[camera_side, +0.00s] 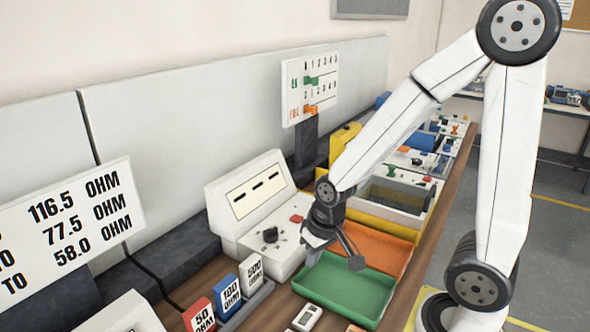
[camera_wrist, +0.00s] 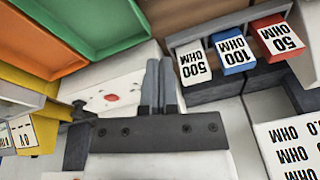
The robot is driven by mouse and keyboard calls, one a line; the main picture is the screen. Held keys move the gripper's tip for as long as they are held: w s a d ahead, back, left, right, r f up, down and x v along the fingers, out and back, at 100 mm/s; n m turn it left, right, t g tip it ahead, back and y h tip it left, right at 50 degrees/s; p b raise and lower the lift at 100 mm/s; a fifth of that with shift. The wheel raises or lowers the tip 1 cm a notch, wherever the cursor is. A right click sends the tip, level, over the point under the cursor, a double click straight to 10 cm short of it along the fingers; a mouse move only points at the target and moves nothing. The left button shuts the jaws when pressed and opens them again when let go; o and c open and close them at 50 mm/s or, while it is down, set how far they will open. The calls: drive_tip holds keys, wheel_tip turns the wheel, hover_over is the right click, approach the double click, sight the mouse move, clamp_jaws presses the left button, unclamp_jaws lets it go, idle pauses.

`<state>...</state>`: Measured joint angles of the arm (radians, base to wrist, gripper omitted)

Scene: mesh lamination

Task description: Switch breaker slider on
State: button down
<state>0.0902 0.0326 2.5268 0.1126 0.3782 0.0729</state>
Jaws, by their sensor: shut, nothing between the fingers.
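I cannot pick out a breaker slider for certain in either view. A white console (camera_side: 262,205) with a blank-dash display, a black knob (camera_side: 270,234) and a red button (camera_side: 296,218) stands at the middle of the bench. Its red button (camera_wrist: 111,98) also shows in the wrist view, left of my fingers. More small panels with coloured controls (camera_side: 415,158) sit farther along the bench.
An empty green tray (camera_side: 345,291) and an orange tray (camera_side: 372,246) lie beside my gripper. Blocks marked 50 (camera_side: 200,314), 100 (camera_side: 228,294) and 500 OHM (camera_side: 251,272) stand in a holder. A signboard (camera_side: 310,88) rises behind.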

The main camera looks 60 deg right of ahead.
drive_tip(key=d+r+m+t, duration=0.1)
drive_tip(key=d+m+t, duration=0.5)
drive_tip(key=d+m, duration=2.4)
drive_tip(key=m, duration=0.3)
drive_tip(key=shift+w+d+r+t, duration=0.15)
drive_tip(key=shift+d+r+t, duration=0.15)
drive_tip(key=shift+w+r+x, duration=0.35)
drive_tip(key=shift+x, duration=1.8)
drive_tip(key=shift+w+r+x, duration=0.3)
drive_tip(key=shift+x, duration=1.85)
drive_tip(key=shift+w+r+x, duration=0.35)
drive_tip(key=shift+x, duration=1.8)
